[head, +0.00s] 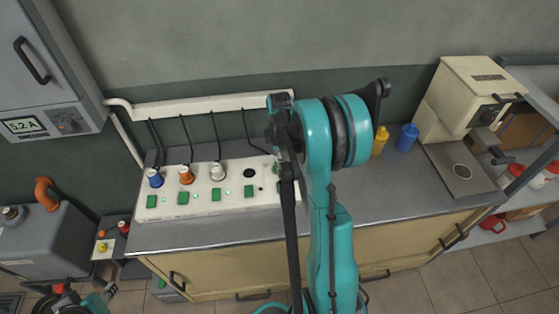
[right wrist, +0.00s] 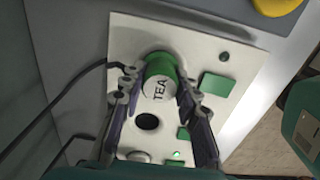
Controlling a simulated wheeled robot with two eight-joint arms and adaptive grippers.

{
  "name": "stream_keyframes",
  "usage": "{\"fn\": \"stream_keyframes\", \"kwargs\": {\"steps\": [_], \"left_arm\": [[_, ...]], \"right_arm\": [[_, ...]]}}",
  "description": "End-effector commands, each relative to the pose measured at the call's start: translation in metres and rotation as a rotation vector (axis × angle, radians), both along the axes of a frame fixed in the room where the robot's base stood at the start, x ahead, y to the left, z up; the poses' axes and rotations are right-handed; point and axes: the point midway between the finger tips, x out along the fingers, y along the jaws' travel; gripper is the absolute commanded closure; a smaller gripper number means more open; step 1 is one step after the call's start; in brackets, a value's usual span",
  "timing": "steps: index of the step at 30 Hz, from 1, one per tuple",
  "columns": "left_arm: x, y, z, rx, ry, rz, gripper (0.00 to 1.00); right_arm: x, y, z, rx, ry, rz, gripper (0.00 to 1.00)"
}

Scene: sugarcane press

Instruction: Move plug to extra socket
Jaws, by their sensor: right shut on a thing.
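The white socket board (head: 205,202) lies on the grey counter. A green plug marked TEA (right wrist: 160,68) is at the board's last socket place, and my right gripper (right wrist: 160,84) is shut around it. I cannot tell whether the plug is fully seated or slightly lifted. An empty round black socket (right wrist: 148,122) is beside it; it also shows in the head view (head: 249,172). Blue (head: 155,178), orange (head: 186,175) and white (head: 217,172) plugs stand in the other sockets. My right arm hides the board's right end in the head view. Dark and teal parts at the bottom left may be my left gripper.
Black cables hang from a white wall duct (head: 200,106) behind the board. A yellow bottle (head: 380,140) and a blue bottle (head: 407,138) stand right of my arm. A cream machine (head: 465,95) stands at the far right. The counter (head: 385,190) is clear between.

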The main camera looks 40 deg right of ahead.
Motion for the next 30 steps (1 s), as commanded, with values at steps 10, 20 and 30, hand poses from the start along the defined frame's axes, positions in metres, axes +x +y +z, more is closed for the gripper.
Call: {"fn": "stream_keyframes", "kwargs": {"steps": [10, 20, 30], "left_arm": [[0.0, 0.0, -0.001, 0.0, 0.0, 0.0, 0.6], [0.0, 0.0, 0.008, 0.0, 0.0, 0.0, 0.6], [0.0, 0.0, 0.029, 0.0, 0.0, 0.0, 0.6]], "right_arm": [[0.0, 0.0, -0.002, 0.0, 0.0, 0.0, 0.6], [0.0, 0.0, 0.011, 0.0, 0.0, 0.0, 0.6], [0.0, 0.0, 0.04, 0.0, 0.0, 0.0, 0.6]]}}
